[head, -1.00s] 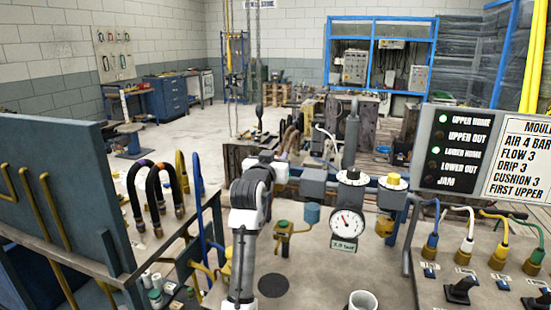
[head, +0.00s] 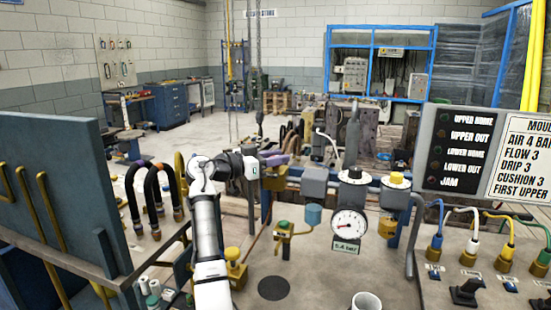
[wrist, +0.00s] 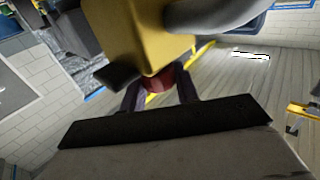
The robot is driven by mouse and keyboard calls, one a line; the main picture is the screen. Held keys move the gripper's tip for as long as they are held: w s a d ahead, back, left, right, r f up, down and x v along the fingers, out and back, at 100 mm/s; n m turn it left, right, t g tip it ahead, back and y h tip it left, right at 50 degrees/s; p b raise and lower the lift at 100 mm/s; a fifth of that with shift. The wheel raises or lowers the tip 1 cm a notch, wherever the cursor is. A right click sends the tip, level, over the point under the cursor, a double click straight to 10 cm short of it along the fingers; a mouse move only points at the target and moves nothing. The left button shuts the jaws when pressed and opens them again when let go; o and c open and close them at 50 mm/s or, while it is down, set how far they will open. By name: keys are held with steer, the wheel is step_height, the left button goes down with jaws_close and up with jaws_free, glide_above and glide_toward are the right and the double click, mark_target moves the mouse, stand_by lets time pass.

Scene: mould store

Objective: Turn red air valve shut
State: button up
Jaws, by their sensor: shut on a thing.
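In the wrist view a small red part (wrist: 154,80) sits under a yellow block (wrist: 150,35), between the two dark fingers of my gripper (wrist: 159,90). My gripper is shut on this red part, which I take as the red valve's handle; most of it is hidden. In the head view my gripper (head: 274,160) is beyond my white arm, left of the grey fittings. The red handle cannot be made out there. The pressure gauge (head: 349,224) reads low, with 0.4 bar on its label (head: 346,248).
The lamp panel (head: 463,150) at right shows all lamps dark. Black bent hoses (head: 152,190) stand at left beside a dark upright panel (head: 60,190). A white cup (head: 366,302) is at the front.

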steer(key=shift+f+m+g, duration=0.1)
steer(key=shift+m+g, duration=0.2)
steer(key=shift+g, duration=0.2)
steer(key=o, duration=0.9)
steer(key=shift+d, duration=0.1)
steer(key=shift+o, duration=0.2)
steer(key=b+v, duration=0.3)
steer(key=v, duration=1.1)
steer(key=shift+f, duration=0.2)
steer(key=shift+f, duration=0.1)
